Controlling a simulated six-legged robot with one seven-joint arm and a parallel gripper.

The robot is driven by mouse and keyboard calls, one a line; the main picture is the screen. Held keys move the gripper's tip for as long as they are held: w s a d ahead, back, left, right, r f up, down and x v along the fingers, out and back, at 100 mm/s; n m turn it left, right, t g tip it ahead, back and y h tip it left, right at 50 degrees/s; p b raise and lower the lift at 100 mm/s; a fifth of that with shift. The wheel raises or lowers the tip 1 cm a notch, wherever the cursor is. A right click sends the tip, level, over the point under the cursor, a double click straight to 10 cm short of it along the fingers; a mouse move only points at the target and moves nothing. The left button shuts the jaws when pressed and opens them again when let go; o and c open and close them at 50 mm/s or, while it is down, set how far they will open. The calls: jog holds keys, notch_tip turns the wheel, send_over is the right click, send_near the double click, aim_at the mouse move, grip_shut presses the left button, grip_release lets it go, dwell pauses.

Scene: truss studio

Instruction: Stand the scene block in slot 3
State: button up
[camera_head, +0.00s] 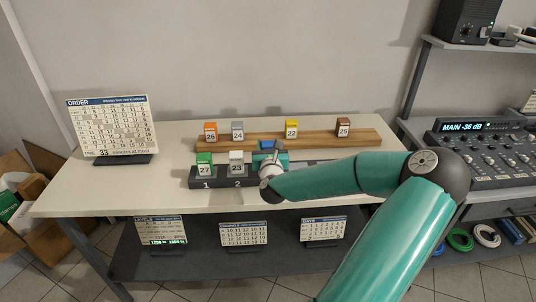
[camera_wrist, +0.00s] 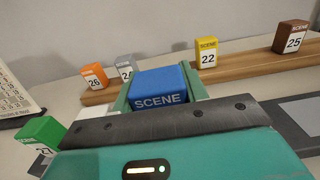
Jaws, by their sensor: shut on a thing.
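My gripper (camera_head: 268,157) is shut on a blue block marked SCENE (camera_wrist: 159,88). In the wrist view the block sits between the two green fingers; its number is not visible. In the head view the blue block (camera_head: 267,144) shows just above the gripper, over the dark slotted rack (camera_head: 222,182). A green block 27 (camera_head: 204,164) stands in slot 1 and a white block 23 (camera_head: 236,164) in slot 2. Slot 3 is hidden behind my gripper and arm. I cannot tell whether the held block touches the rack.
On the wooden shelf (camera_head: 315,140) behind the rack stand an orange block 26 (camera_head: 210,131), a grey block 24 (camera_head: 238,130), a yellow block 22 (camera_head: 291,129) and a brown block 25 (camera_head: 343,127). An ORDER board (camera_head: 112,125) stands at the left. A mixer (camera_head: 480,148) is at the right.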

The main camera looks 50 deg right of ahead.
jog(key=shift+w+d+f, duration=0.25)
jog(key=shift+d+f, duration=0.05)
jog(key=shift+f, duration=0.2)
jog(key=shift+w+d+f, duration=0.1)
jog(key=shift+f, duration=0.8)
jog(key=shift+w+d+f, duration=0.1)
jog(key=shift+f, duration=0.75)
jog(key=shift+f, duration=0.1)
jog(key=o, duration=1)
jog(key=shift+s+a, duration=0.2)
jog(key=v, duration=1.1)
jog(key=shift+s+a, duration=0.2)
